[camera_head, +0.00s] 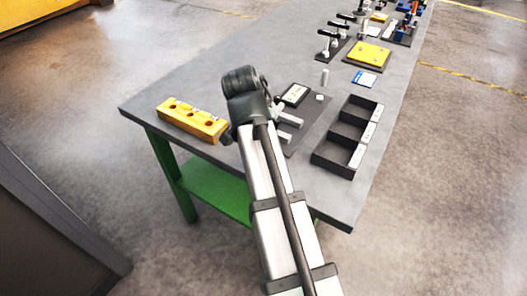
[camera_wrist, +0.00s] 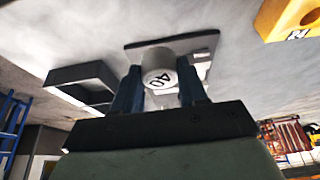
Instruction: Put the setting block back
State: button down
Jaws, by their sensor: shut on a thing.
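My gripper (camera_wrist: 160,92) is shut on a pale round-faced piece marked 40 (camera_wrist: 158,70), likely the setting block. One dark finger is on each side of it. In the head view my gripper (camera_head: 288,124) is over the near part of a dark mat (camera_head: 308,127), largely hidden by my arm. The held piece cannot be made out there. In the wrist view the mat (camera_wrist: 214,42) is behind the held piece, with a light plate on it. I cannot tell whether the piece touches the mat.
A yellow block with holes (camera_head: 192,120) is left of my arm. A black open tray with compartments (camera_head: 335,158) is at the right. A framed display (camera_head: 295,94), a small white piece (camera_head: 319,97) and an upright grey pin (camera_head: 325,76) are beyond. Clamps and fixtures fill the far table.

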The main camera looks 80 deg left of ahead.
jog(key=shift+f, duration=3.65)
jog(key=shift+f, duration=0.15)
jog(key=c, duration=0.6)
grip_release()
jog(key=v, duration=1.2)
jog(key=shift+w, duration=0.1)
